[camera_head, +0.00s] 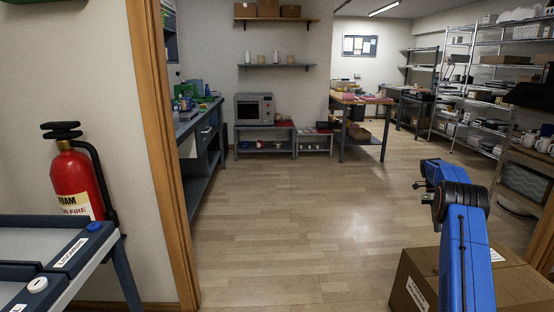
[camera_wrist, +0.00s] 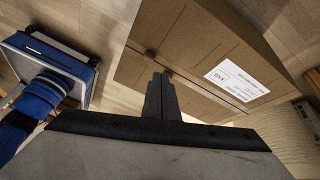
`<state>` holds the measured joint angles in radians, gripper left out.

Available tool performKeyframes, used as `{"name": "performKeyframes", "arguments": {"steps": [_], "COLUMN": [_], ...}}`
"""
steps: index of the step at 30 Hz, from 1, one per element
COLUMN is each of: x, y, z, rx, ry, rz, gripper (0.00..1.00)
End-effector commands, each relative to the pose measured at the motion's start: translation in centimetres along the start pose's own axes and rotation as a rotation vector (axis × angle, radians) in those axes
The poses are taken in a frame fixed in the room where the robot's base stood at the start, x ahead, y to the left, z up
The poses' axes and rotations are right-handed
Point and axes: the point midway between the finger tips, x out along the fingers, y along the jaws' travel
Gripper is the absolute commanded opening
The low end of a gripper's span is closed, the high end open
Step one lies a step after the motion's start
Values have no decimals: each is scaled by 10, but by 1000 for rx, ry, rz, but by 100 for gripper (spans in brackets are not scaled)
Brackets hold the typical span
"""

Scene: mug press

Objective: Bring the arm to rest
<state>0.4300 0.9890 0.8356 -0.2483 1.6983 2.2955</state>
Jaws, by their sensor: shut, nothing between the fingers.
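My blue arm rises at the right of the head view, with its upper links bent over in front of a cardboard box (camera_head: 408,285). My gripper shows in the wrist view (camera_wrist: 161,97), with its two dark fingers together and nothing between them. I cannot tell whether the fingertips touch the box. In the head view the gripper itself is hidden or out of frame.
Open wooden floor (camera_head: 280,215) lies ahead. A wooden door frame (camera_head: 160,150) and a red fire extinguisher (camera_head: 76,185) are at the left, with a grey table (camera_head: 40,240) at the front left. A microwave (camera_head: 254,108) and a workbench (camera_head: 359,100) stand farther back. Shelves (camera_head: 520,160) line the right.

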Motion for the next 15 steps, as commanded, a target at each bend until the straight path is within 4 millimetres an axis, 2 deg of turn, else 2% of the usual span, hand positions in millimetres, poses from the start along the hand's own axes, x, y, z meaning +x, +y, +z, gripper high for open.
{"name": "performKeyframes", "arguments": {"steps": [1,6,15], "x": [-17,-59,-119], "y": [13,53,129], "z": [-5,-20,-52], "rx": [-46,-213,-504], "ry": [-14,-50,-104], "rz": [-14,-55,-139], "gripper": [0,0,0]}}
